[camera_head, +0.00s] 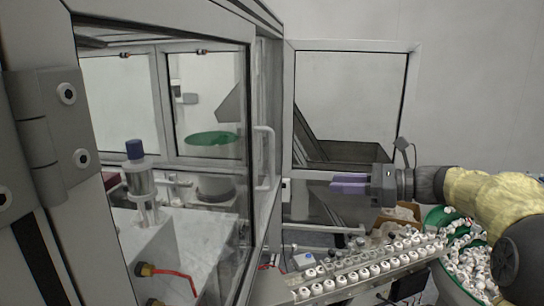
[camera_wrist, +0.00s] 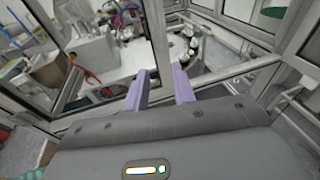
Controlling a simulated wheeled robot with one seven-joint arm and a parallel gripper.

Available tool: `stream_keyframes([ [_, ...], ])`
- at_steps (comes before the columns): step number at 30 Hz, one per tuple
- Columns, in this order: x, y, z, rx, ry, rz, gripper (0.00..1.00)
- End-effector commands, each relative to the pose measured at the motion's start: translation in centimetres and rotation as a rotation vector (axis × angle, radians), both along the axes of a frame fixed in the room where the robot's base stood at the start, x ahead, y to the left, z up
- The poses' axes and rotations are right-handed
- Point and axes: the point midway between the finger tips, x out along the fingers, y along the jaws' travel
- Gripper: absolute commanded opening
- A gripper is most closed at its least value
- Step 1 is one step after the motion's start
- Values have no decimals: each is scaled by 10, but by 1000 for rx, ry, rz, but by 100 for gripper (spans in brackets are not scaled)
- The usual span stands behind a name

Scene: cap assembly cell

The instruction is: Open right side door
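A framed clear door (camera_head: 160,150) fills the left of the head view, with a large grey hinge (camera_head: 50,135) at its left edge. A pale vertical bar handle (camera_head: 265,158) stands by the frame at its right. Another framed clear panel (camera_head: 350,95) stands farther right; I cannot tell which panel is the right side door. My gripper (camera_head: 340,183) is right of the handle and apart from it, pointing left. In the wrist view its purple fingers (camera_wrist: 160,86) are spread with nothing between them, so it is open.
A sloping conveyor with rows of white caps (camera_head: 365,272) runs below my gripper. A green bin of caps (camera_head: 470,255) is at the right. Behind the glass are a blue-topped cylinder (camera_head: 140,175) and a green disc (camera_head: 212,138).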

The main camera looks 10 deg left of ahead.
Motion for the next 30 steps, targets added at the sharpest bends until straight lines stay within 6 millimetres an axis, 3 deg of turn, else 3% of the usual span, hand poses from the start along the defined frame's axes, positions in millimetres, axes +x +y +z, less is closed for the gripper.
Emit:
stream_keyframes([
  [1, 3, -3, 17, 63, 11, 9, 26],
  [5, 5, -7, 41, 150, 31, 31, 26],
  [17, 5, -4, 43, 157, 33, 34, 26],
  [23, 7, 16, 45, 156, 33, 36, 26],
  [30, 12, 58, 46, 156, 34, 37, 26],
])
